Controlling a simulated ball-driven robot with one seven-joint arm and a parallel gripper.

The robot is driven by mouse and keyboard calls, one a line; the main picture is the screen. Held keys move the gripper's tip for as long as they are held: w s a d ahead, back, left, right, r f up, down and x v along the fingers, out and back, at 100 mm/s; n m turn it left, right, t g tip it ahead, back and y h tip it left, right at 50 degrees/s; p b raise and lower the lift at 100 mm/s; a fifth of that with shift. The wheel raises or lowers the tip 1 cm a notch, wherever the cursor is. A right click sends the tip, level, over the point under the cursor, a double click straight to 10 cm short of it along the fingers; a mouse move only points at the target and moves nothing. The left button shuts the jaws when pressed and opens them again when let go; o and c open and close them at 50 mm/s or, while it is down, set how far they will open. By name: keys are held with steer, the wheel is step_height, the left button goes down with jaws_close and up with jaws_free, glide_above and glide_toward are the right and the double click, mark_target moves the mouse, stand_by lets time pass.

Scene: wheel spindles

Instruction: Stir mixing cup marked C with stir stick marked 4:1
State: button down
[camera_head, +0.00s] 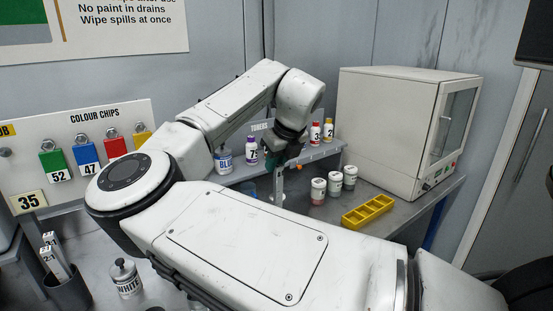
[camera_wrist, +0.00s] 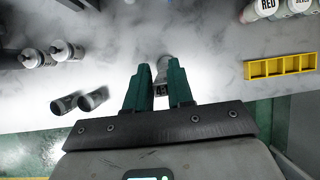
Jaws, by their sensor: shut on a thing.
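My gripper (camera_head: 284,156) is out over the back of the bench, pointing down. In the wrist view its two green fingers (camera_wrist: 161,78) are shut on a thin pale stir stick (camera_wrist: 160,89) with a dark-marked tag; I cannot read the mark surely. In the head view the stick (camera_head: 279,183) hangs below the fingers. Its lower end is near a small pale cup (camera_head: 277,198), partly hidden by my arm; I cannot tell whether the tip is inside. Three small cups (camera_head: 318,191) stand to the right. No letter C is legible.
Toner bottles (camera_head: 251,150) line a shelf behind the gripper. A yellow tray (camera_head: 368,212) and a white oven-like cabinet (camera_head: 390,130) are at right. A dark holder (camera_head: 69,292) with sticks marked 2:1 and a WHITE bottle (camera_head: 125,278) stand at front left.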

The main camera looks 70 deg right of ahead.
mark_target(278, 183)
steer(key=shift+f+b, duration=1.15)
steer(key=shift+f, duration=2.85)
steer(key=shift+w+a, duration=0.1)
